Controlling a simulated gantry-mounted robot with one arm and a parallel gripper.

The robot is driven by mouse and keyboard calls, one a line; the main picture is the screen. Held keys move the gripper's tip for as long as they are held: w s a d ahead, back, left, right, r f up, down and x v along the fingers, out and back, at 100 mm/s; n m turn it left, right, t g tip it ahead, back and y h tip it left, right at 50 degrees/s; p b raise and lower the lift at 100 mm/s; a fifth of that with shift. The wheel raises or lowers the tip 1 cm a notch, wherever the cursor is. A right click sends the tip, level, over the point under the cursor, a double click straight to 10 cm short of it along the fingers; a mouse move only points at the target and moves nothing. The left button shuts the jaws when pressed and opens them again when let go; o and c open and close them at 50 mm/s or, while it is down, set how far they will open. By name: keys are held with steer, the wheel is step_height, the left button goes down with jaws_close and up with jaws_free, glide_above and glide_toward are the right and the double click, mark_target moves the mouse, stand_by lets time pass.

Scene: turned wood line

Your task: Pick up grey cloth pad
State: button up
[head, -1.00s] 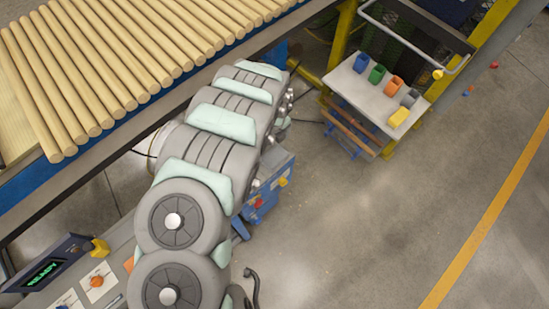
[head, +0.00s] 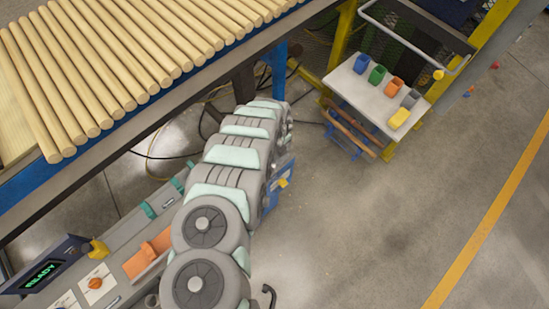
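I cannot make out a grey cloth pad for certain. A small grey item (head: 410,98) stands on the white-topped stand at the upper right, beside the coloured ones, but it is too small to tell whether it is cloth. My arm covers the middle of the head view, and my gripper is not visible. The arm also hides part of the grey bench (head: 128,252) and most of a blue box-like thing (head: 285,172) behind it.
Pale wooden rods lie side by side on a blue-edged conveyor (head: 90,160) at upper left. The stand (head: 348,82) holds blue, green, orange and yellow items. A READY display (head: 42,273) and an orange tray (head: 147,254) are at lower left.

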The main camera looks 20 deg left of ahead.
steer(key=shift+f, duration=0.1)
steer(key=shift+c, duration=0.6)
steer(key=c, duration=1.1)
step_height(320, 180, up, 20)
steer(key=p, duration=0.4)
